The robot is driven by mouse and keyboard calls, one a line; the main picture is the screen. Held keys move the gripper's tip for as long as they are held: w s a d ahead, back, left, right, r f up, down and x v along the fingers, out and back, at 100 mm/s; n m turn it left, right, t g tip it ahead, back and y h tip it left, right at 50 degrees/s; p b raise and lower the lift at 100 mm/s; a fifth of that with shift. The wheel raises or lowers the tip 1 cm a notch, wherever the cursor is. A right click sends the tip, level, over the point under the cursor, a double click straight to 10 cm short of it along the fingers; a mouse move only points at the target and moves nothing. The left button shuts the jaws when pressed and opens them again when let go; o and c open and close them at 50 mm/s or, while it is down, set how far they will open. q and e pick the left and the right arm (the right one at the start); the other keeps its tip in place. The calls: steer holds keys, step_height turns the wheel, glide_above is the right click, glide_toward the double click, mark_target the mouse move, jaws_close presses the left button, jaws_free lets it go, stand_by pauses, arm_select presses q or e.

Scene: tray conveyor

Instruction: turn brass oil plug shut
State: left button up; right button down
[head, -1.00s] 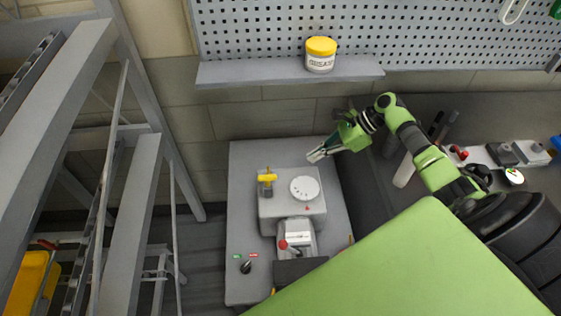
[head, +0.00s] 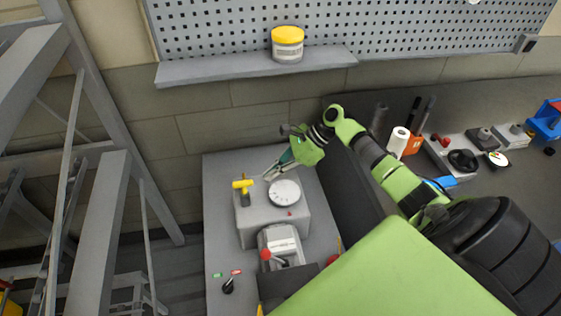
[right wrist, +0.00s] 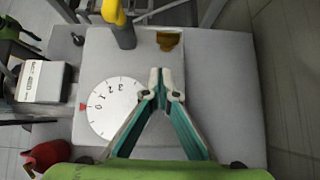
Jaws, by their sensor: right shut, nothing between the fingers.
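The brass oil plug (right wrist: 168,40) is a small brass-coloured piece on the top face of the grey housing (right wrist: 220,105), beside a yellow-handled valve (right wrist: 122,20). In the head view the plug (head: 243,176) is a tiny spot just behind the yellow handle (head: 242,184), partly hidden. My right gripper (head: 268,177) is over the housing's far side, to the right of the plug and apart from it. In the right wrist view its fingertips (right wrist: 160,78) are together and empty, pointing towards the plug's side. My left gripper is not in view.
A white numbered dial (head: 284,193) sits close beside the right gripper. A red-knobbed lever (head: 265,254) and a black switch (head: 228,285) are nearer. A yellow-lidded jar (head: 287,44) stands on the wall shelf (head: 200,74). A metal frame (head: 95,220) is at left.

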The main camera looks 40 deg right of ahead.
mark_target(261, 184)
steer(key=w+a+b, duration=0.1)
steer(key=a+f+b, duration=0.1)
steer(key=a, duration=0.1)
steer(key=shift+w+f, duration=0.1)
steer(key=shift+w, duration=0.25)
steer(key=shift+w+a+b, duration=0.25)
steer(key=shift+a+b, duration=0.15)
steer(key=shift+a, duration=0.25)
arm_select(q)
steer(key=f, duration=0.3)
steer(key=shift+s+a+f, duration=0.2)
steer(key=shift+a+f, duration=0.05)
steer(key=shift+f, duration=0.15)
arm_select(e)
steer(key=shift+r, duration=0.2)
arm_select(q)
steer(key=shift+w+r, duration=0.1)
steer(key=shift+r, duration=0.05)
